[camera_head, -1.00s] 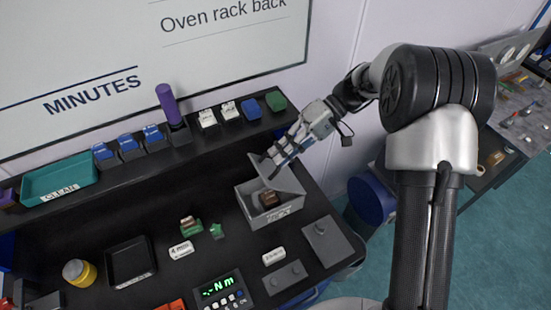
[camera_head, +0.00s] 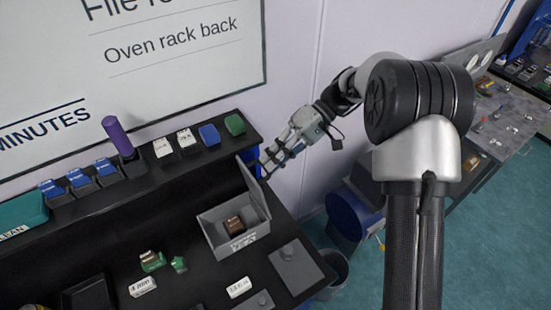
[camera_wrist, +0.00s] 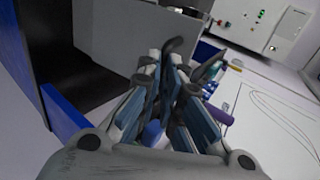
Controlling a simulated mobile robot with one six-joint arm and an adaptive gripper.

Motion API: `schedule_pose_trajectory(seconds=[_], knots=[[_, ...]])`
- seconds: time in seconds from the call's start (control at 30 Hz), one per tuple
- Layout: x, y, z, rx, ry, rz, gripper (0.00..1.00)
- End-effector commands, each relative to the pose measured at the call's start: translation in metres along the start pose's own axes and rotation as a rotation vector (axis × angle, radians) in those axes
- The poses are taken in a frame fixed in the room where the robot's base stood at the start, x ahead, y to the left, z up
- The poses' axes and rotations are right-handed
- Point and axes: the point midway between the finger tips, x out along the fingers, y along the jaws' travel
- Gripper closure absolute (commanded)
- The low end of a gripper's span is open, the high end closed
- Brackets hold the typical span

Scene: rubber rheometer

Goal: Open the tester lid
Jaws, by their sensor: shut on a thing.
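The tester is a grey open-topped box (camera_head: 212,240) on the black bench in the head view, with a brown block (camera_head: 235,225) inside it. Its grey lid (camera_head: 254,190) stands raised, roughly upright, along the box's back right side. My gripper (camera_head: 266,172) is at the lid's upper edge, shut on the lid. In the wrist view my gripper's fingers (camera_wrist: 168,85) are close together beside a grey panel (camera_wrist: 112,42), which looks like the lid. The exact contact is hidden between the fingers.
A raised black shelf behind holds a purple cylinder (camera_head: 116,136) and several blue, white and green items. Green-and-brown pieces (camera_head: 152,261), white labels and a grey plate (camera_head: 289,262) lie near the box. A blue drum (camera_head: 354,213) stands on the floor to the right.

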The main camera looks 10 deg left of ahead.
Motion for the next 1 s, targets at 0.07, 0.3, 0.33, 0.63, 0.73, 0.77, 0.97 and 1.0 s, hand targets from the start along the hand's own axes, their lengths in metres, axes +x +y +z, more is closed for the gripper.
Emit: schedule_pose_trajectory(seconds=[0.07,0.3,0.33,0.63,0.73,0.77,0.97,1.0], knots=[[0.0129,0.0185,0.0068,0.013,-0.026,0.02,1.0],[0.0135,0.0183,0.0066,0.012,-0.027,0.02,1.0],[0.0136,0.0183,0.0066,0.012,-0.027,0.02,1.0],[0.0132,0.0186,0.0067,0.015,-0.027,0.02,0.78],[0.0127,0.0185,0.0069,0.016,-0.027,0.02,0.71],[0.0126,0.0185,0.0069,0.017,-0.027,0.02,0.7],[0.0119,0.0184,0.0069,0.019,-0.025,0.02,0.7],[0.0116,0.0184,0.0069,0.019,-0.025,0.02,0.7]])
